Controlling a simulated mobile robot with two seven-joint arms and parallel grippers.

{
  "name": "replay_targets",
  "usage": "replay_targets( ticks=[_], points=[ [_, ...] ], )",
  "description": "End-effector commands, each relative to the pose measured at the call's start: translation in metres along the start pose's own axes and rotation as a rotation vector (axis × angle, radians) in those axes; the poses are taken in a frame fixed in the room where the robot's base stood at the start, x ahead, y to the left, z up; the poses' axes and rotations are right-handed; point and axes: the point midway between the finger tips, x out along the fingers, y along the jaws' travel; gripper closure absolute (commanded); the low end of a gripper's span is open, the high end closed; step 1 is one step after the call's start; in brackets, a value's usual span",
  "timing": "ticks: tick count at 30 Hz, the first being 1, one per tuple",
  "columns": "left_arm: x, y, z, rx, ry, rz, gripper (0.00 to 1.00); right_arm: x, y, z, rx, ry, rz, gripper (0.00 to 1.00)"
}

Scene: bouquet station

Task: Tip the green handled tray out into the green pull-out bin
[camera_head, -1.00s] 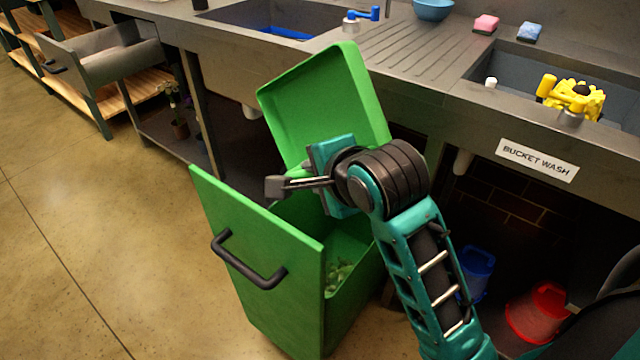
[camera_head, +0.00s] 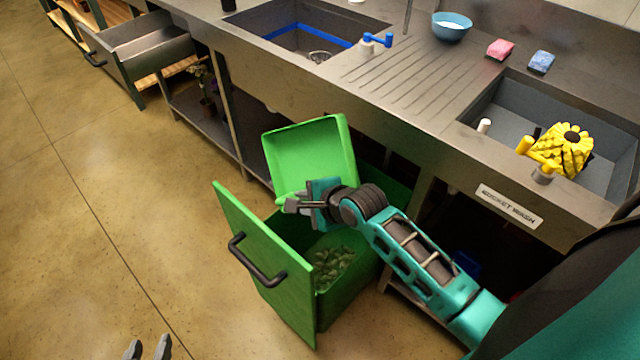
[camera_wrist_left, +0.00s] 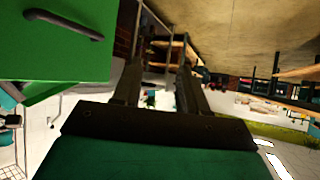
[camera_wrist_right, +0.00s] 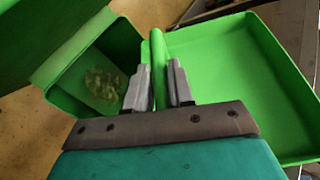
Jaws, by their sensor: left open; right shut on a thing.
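The green handled tray (camera_head: 312,155) is steeply tilted above the back of the open green pull-out bin (camera_head: 268,262) in the head view. Its visible inside is bare. My right gripper (camera_head: 290,204) is shut on the tray's handle, and the right wrist view shows the handle (camera_wrist_right: 157,65) between the fingers. Green leafy bits (camera_head: 332,266) lie in the bin, and show in the right wrist view (camera_wrist_right: 104,84). My left gripper (camera_head: 148,349) is open and empty at the bottom edge. The left wrist view shows the bin's front (camera_wrist_left: 60,55) off to one side.
The steel counter (camera_head: 390,85) runs behind the bin, with a sink on each side of its ridged drainer. The floor left of the bin is clear.

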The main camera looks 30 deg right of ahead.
Motion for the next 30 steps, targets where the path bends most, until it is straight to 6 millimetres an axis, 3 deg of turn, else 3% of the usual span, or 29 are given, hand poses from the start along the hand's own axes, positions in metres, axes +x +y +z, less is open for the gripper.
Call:
replay_targets(
  ticks=[1, 7, 14, 26, 30],
  points=[
    [-0.011, -0.001, -0.015, 0.001, 0.001, -0.003, 0.57, -0.007, -0.002, -0.004, 0.024, 0.004, 0.007, 1.00],
    [-0.022, -0.007, -0.024, 0.005, -0.003, -0.014, 0.57, -0.007, 0.012, -0.022, 0.100, 0.007, 0.005, 1.00],
    [-0.024, -0.008, -0.022, 0.005, -0.005, -0.019, 0.57, -0.007, 0.016, -0.029, 0.143, -0.006, 0.010, 1.00],
    [-0.024, -0.006, -0.019, 0.005, -0.012, -0.014, 0.57, -0.018, 0.004, -0.025, 0.345, -0.163, 0.106, 1.00],
    [-0.011, -0.005, -0.003, 0.005, -0.008, -0.013, 0.57, -0.017, 0.005, -0.026, 0.418, -0.221, 0.139, 1.00]
  ],
)
